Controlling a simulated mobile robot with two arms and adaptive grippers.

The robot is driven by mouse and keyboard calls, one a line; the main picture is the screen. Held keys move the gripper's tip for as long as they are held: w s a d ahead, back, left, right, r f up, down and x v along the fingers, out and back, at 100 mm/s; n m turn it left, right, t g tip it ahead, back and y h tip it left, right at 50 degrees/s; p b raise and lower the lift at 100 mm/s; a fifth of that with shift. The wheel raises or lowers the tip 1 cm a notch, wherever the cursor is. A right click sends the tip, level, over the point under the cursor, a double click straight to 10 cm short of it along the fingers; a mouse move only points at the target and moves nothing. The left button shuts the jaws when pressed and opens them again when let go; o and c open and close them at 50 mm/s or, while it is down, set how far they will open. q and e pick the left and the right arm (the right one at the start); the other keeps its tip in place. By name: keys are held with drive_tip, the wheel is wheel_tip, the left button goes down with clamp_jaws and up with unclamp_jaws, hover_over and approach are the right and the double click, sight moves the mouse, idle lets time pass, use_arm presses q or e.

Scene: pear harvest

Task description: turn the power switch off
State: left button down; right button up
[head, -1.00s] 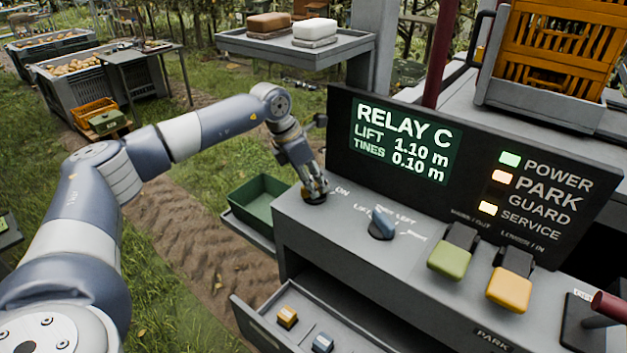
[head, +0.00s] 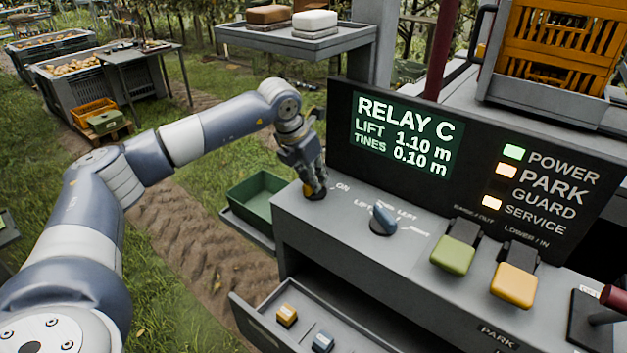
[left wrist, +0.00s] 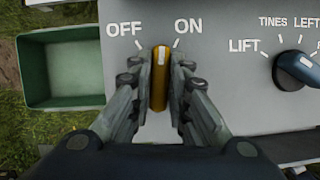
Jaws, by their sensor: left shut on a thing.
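The power switch is an orange rotary knob (left wrist: 160,80) with a white mark, between the OFF and ON labels in the left wrist view. It stands nearly upright, its mark tipped slightly toward ON. My left gripper (left wrist: 160,100) is shut on it, one finger on each side. In the head view my left gripper (head: 315,190) reaches down to the left end of the console (head: 300,225) and mostly hides the knob. The green POWER lamp (head: 513,152) is lit on the display panel. My right gripper is not in view.
A blue selector knob (head: 383,219) stands right of the switch. Green (head: 453,258) and yellow (head: 514,284) levers are farther right. A green bin (head: 258,205) sits left of the console, and an open drawer (head: 262,325) is below. The dark display panel (head: 480,170) rises behind.

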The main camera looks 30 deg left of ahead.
use_arm(q)
drive_tip(key=n+b, duration=0.1)
drive_tip(key=n, duration=0.1)
drive_tip(key=n+y+b, duration=0.1)
drive_tip(key=n, duration=0.1)
drive_tip(key=shift+w+d+y, duration=0.1)
drive_tip(key=shift+d+y, duration=0.05)
drive_tip(key=shift+y, duration=0.15)
drive_tip(key=shift+r+n+y+b, duration=0.1)
drive_tip(key=shift+n+y+b, duration=0.55)
drive_tip(key=shift+n, duration=0.95)
drive_tip(key=c, duration=1.5)
unclamp_jaws()
drive_tip(key=v, duration=1.2)
drive_tip(key=shift+w+r, duration=0.1)
drive_tip(key=shift+w, duration=0.05)
